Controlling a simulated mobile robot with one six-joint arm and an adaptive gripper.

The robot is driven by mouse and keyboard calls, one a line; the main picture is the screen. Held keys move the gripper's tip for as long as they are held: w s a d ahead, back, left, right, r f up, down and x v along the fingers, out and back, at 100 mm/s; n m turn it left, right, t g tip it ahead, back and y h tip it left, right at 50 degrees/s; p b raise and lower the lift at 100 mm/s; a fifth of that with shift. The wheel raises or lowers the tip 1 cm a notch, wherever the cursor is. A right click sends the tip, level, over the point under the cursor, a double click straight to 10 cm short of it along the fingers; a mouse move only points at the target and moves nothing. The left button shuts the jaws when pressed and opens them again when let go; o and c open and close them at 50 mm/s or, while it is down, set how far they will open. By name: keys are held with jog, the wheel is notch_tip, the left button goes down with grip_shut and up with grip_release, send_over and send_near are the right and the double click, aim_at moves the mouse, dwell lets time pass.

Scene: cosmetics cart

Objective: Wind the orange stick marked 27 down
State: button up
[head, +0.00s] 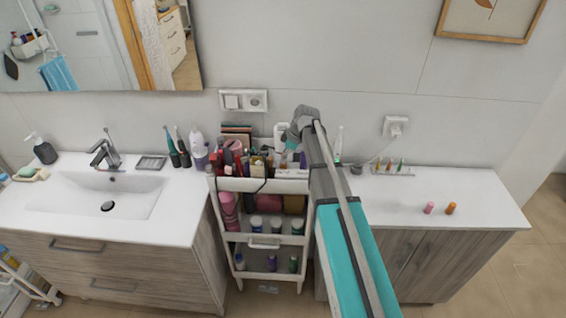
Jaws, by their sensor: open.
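A small orange stick (451,208) stands upright on the right counter. A pink one (429,207) stands just to its left. Several thin sticks with coloured tips (390,168) stand in a clear holder at the back of the same counter. No number can be read at this size, so I cannot tell which stick is marked 27. My gripper (293,134) is at the far end of my arm, over the back of the cart. It is open, its fingers are small and partly hidden, and it is well left of the orange stick.
The white cart (265,240) holds many cosmetics on its tiers, between the sink counter (60,217) and the right counter (482,190). A white electric toothbrush (339,145) stands near my arm. A cable hangs from the wall socket (395,126). The right counter's front is mostly clear.

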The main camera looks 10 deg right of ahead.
jog(key=shift+b+x, duration=0.5)
jog(key=shift+x, duration=0.3)
grip_shut()
